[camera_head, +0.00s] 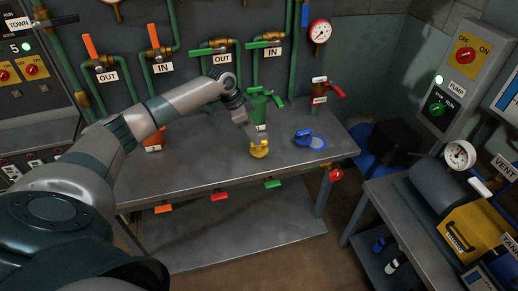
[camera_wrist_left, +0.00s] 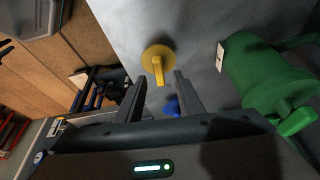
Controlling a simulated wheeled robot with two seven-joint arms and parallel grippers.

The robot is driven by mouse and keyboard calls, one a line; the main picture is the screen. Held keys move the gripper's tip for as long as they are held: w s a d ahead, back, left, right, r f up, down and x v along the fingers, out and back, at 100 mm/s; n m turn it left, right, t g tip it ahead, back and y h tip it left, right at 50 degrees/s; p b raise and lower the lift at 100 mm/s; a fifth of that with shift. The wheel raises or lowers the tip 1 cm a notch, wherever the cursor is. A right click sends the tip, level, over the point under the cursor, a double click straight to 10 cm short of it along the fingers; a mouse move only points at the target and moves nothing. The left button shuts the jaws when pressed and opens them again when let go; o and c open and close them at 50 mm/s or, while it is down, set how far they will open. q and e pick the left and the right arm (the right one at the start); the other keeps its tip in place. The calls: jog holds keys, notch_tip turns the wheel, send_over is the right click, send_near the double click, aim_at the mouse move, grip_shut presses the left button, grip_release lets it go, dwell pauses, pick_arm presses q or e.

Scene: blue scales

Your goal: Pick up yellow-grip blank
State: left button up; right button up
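The yellow-grip blank (camera_head: 259,151) is on the grey workbench (camera_head: 190,176), near the middle of its top. In the left wrist view it is a round yellow disc with a raised bar grip (camera_wrist_left: 157,62). My left gripper (camera_head: 250,134) points down just above and behind the blank. In the left wrist view its two fingers (camera_wrist_left: 160,92) are apart with nothing held, and the blank shows just beyond the fingertips. Whether a finger touches it cannot be told. My right gripper is not in view.
A green canister (camera_head: 259,106) stands close behind the left gripper. A blue-grip piece (camera_head: 303,137) and a blue ring (camera_head: 318,143) lie to the right. A red canister (camera_head: 319,98) stands farther back. Valved pipes line the back wall. The bench's left front is clear.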

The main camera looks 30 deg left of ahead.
aim_at(259, 149)
pick_arm(q)
jog(key=shift+w+d+f+p, duration=0.1)
jog(key=shift+d+f+p, duration=0.15)
jog(key=shift+f+p, duration=0.35)
jog(key=p+x, duration=0.1)
jog(key=x, duration=0.2)
jog(key=shift+w+f, duration=0.15)
jog(key=shift+f, duration=0.25)
grip_shut()
